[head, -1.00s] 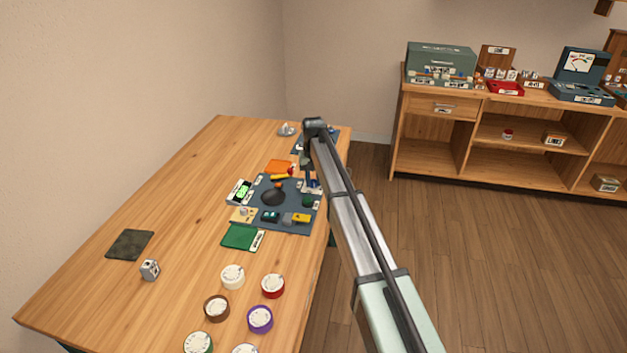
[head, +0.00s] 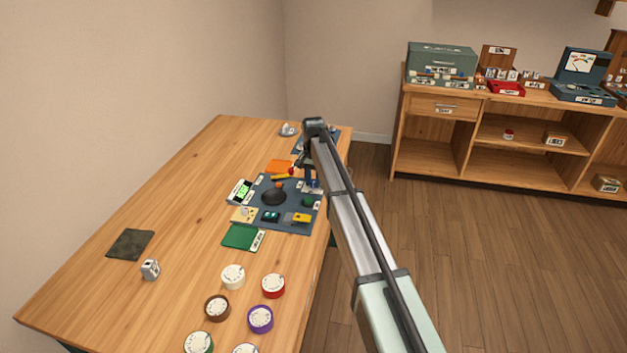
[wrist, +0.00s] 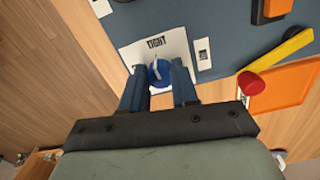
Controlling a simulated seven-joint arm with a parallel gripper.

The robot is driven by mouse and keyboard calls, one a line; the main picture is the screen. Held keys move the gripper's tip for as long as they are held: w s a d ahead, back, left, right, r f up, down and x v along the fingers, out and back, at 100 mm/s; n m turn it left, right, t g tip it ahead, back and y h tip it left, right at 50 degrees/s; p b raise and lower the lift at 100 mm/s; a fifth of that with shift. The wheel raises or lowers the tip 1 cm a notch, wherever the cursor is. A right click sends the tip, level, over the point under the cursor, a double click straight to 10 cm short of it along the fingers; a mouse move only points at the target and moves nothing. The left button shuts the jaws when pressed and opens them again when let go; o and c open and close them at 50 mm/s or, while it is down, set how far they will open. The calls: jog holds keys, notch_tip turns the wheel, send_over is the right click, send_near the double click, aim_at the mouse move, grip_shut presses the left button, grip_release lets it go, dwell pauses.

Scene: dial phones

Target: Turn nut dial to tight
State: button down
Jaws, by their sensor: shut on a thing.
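The nut dial (wrist: 158,72) is a round blue knob with a pale pointer line, in the upper middle of the wrist view. It sits on a white card (wrist: 134,54) with the printed word TIGHT above it, on a dark blue board (wrist: 190,18). My gripper (wrist: 159,82) has its two blue fingers on either side of the knob and is shut on it. In the head view my gripper (head: 309,182) is at the right edge of the board (head: 268,218), and the knob is too small and hidden to make out there.
An orange tray (wrist: 285,90), a yellow bar (wrist: 280,58) and a red-topped knob (wrist: 251,82) lie close to the right of my gripper. Several round dials (head: 260,319) stand on the wooden table (head: 180,190) in front. The table's left part is mostly clear.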

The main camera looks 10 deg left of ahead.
aim_at(314, 181)
jog(key=c, duration=0.9)
grip_release()
jog(key=shift+o, duration=0.2)
jog(key=shift+r, duration=0.1)
notch_tip(314, 181, up, 14)
